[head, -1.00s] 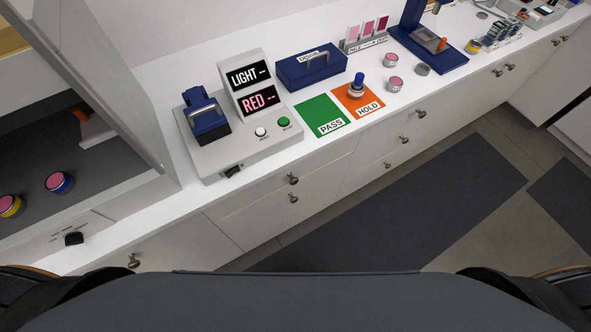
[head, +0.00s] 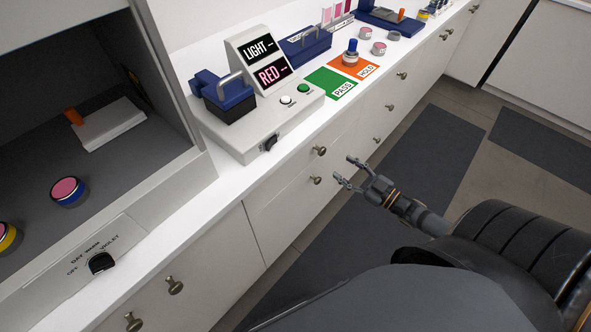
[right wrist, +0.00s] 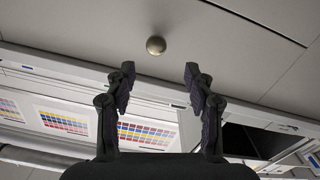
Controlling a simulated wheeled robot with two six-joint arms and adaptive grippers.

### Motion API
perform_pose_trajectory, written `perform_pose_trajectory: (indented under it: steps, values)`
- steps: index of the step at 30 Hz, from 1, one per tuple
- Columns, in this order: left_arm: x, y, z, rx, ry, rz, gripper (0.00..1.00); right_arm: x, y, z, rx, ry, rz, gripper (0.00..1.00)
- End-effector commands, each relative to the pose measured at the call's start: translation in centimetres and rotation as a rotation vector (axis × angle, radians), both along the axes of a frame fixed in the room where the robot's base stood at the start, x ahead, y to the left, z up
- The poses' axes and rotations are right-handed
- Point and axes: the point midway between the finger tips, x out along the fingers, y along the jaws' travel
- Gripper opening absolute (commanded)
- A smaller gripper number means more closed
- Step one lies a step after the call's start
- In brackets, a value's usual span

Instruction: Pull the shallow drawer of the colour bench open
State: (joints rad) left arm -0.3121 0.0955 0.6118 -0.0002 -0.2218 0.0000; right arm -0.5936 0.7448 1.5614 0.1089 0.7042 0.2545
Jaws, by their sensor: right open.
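The colour bench has white drawer fronts (head: 284,190) with round metal knobs, all looking flush and shut. Below the grey light meter, one knob (head: 320,151) sits above another knob (head: 317,180). In the right wrist view, a single knob (right wrist: 156,45) shows beyond the gap between the open fingertips (right wrist: 159,71), untouched. My left gripper is not in view.
On the white top stand the light meter (head: 243,131), green PASS mat (head: 322,83), orange HOLD mat (head: 341,64) and several jars. A grey booth (head: 30,160) with jars is at left. Floor with dark mats (head: 430,150) lies clear in front of the drawers.

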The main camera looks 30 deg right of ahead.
Motion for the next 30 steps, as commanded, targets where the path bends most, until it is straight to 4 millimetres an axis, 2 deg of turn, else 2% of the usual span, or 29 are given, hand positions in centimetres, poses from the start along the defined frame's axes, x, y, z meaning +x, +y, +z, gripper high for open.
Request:
perform_pose_trajectory:
  steps: [3,7,11,18,24,30]
  values:
    - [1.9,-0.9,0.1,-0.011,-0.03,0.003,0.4,0.1,0.2,0.3,0.002,-0.006,0.008,0.54]
    - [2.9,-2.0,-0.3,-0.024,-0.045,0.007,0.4,1.2,0.6,0.1,0.002,-0.008,0.005,0.54]
    - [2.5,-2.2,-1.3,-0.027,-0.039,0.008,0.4,3.6,1.6,0.0,0.002,-0.01,0.004,0.54]
    - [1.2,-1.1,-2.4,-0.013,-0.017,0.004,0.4,8.0,3.3,0.2,0.001,-0.008,0.001,0.54]
    - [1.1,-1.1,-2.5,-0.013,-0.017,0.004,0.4,9.6,4.0,0.2,0.001,-0.005,0.001,0.54]
    - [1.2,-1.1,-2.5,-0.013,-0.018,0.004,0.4,9.7,4.1,0.2,0.0,-0.003,0.002,0.54]
